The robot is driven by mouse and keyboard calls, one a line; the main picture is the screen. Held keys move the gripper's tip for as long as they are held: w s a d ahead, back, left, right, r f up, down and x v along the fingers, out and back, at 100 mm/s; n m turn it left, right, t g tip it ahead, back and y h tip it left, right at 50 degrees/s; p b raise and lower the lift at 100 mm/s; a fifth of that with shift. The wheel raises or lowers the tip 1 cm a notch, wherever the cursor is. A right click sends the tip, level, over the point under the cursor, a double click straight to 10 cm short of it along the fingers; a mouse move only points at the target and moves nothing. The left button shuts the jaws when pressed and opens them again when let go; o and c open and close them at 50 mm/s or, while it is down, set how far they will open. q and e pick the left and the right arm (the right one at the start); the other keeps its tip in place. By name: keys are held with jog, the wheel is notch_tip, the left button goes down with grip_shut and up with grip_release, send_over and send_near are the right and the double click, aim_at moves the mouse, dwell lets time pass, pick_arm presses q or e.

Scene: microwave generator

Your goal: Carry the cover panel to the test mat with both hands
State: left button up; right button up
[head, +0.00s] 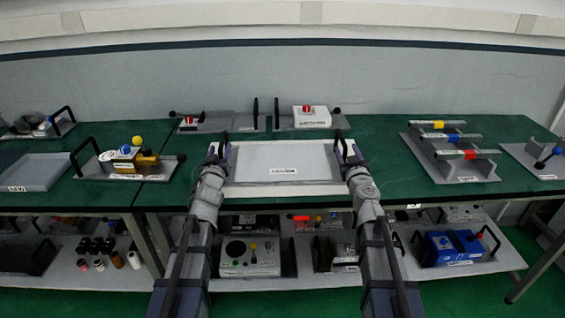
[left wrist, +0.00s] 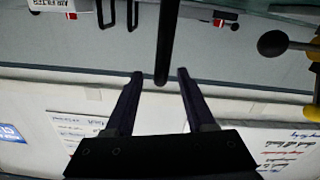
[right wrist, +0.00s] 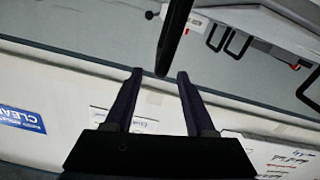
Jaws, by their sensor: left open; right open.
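The cover panel (head: 285,158), a flat pale grey sheet with a label at its front edge, lies level at the centre of the green bench. A pale border, which may be the test mat (head: 290,189), shows along its front. My left gripper (head: 221,156) is at the panel's left side and my right gripper (head: 347,153) at its right side. Both are open. In the left wrist view a black bar handle (left wrist: 167,40) ends between the fingertips, apart from both. In the right wrist view a similar black handle (right wrist: 173,35) ends between the fingertips.
Behind the panel stand trays with black handles, one with a white box (head: 311,117). A rack with grey bars (head: 455,155) is at right. A tray with yellow and blue parts (head: 125,162) and a grey tray (head: 38,173) are at left. Green bench is clear either side of the panel.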

aim_at(225, 132)
pick_arm(q)
jog(key=w, duration=0.7)
jog(key=shift+w+a, duration=0.15)
jog(key=shift+a, duration=0.05)
pick_arm(e)
jog(key=w, duration=0.7)
jog(key=shift+w+a, duration=0.1)
jog(key=shift+a, duration=0.1)
pick_arm(q)
grip_shut()
pick_arm(e)
grip_shut()
